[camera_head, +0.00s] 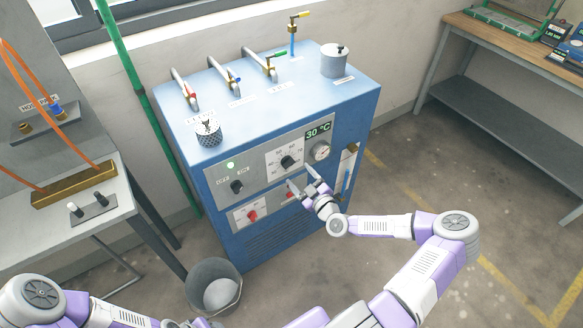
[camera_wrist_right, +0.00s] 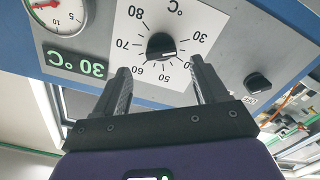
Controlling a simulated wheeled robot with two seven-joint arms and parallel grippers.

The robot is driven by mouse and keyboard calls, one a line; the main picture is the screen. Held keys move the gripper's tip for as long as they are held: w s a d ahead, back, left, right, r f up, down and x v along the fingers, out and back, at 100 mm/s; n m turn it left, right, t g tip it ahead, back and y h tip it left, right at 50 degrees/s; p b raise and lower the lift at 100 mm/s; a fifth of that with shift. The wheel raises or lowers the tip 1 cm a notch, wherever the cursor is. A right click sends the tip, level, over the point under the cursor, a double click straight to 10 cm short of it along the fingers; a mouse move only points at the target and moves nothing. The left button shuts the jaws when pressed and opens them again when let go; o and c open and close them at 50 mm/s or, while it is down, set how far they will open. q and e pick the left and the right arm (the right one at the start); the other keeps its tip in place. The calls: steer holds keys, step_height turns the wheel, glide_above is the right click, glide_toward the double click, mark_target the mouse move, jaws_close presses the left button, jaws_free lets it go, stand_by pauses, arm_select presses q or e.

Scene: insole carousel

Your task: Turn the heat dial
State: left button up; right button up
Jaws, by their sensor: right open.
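The heat dial (camera_head: 288,162) is a black knob on a white scale plate, on the front of the blue machine (camera_head: 330,215). In the right wrist view the dial (camera_wrist_right: 160,46) appears upside down with numbers around it. My right gripper (camera_head: 301,178) is open in front of the dial, its fingers pointing at the panel. In the right wrist view the fingertips (camera_wrist_right: 161,68) are spread to either side and a little below the knob, apparently not touching it. A green display (camera_head: 318,131) reads 30 °C. My left gripper is out of view.
An off/on knob (camera_head: 237,187) sits left of the dial, a round gauge (camera_head: 320,151) to its right. Red switches (camera_head: 252,216) are below. Valves and a lidded pot (camera_head: 334,62) stand on top. A grey bucket (camera_head: 213,285) stands on the floor.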

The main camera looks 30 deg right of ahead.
mark_target(291, 166)
steer(key=w+b, duration=0.1)
steer(key=w, duration=0.5)
steer(key=shift+a, duration=0.15)
steer(key=shift+s, duration=0.1)
steer(key=c, duration=1.1)
